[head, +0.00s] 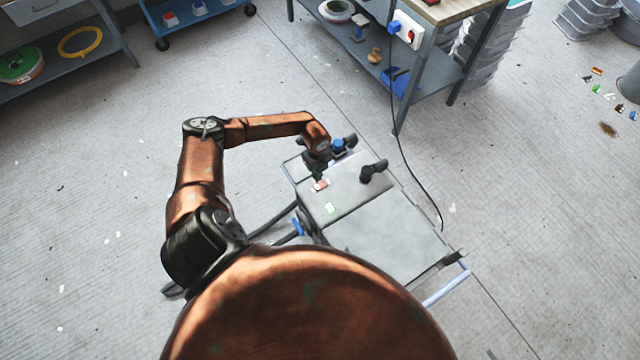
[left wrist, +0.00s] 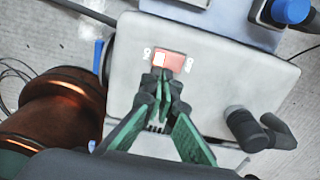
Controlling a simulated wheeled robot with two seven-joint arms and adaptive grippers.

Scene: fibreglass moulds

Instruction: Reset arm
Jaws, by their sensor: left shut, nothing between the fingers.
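My left arm reaches over a grey machine box (head: 345,190) that stands on a low wheeled base. My left gripper (head: 318,174) points down at the box top beside a red rocker switch (head: 321,185). In the left wrist view, the green fingers of the gripper (left wrist: 163,76) are shut and empty. Their tips are at the lower edge of the red switch (left wrist: 172,59), which has white marks on both sides. I cannot tell whether they touch it. My right gripper is not in view.
A black fitting (head: 374,171) sticks up from the box, right of the gripper. A workbench (head: 430,60) with a hanging black cable stands behind. The floor at left is mostly clear.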

